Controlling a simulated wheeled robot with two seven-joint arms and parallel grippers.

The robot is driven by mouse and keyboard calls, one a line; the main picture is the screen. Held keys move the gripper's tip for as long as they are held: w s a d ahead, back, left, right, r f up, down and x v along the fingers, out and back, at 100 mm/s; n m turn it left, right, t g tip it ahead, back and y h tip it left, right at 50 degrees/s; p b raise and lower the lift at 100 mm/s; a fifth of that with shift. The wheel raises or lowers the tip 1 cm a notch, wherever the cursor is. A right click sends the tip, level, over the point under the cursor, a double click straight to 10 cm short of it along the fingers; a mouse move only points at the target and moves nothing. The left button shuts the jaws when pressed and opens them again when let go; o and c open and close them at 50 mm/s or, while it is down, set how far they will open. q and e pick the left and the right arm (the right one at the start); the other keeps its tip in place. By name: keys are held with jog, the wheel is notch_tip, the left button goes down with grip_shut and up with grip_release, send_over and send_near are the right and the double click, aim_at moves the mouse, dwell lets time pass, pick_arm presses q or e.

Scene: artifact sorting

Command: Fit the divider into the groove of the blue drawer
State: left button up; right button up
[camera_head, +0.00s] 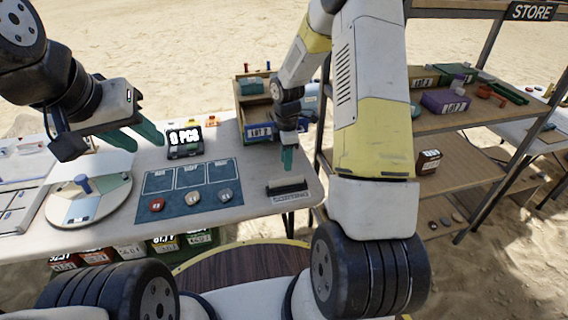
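A small wooden cabinet (241,106) stands at the back right of the table. A blue drawer front (258,132) with a white label is low on it, and another blue part (251,86) shows higher up. No groove can be made out. My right gripper (288,168) points down just above a small dark and pale holder (287,185) at the table's right end. I cannot clearly make out a divider there. Its fingers overlap, so their gap is hidden. My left gripper (143,144) is open and empty above the left part of the table.
A blue mat (190,207) with round pieces lies mid-table. A round tray (60,212) is at the left, and a small display (185,142) stands behind the mat. Labelled boxes (165,244) sit under the front edge. Shelves (460,117) stand at the right.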

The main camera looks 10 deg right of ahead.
aim_at(287, 183)
notch_tip(287, 183, down, 9)
jog(key=shift+r, duration=0.15)
grip_shut()
dwell(0.4)
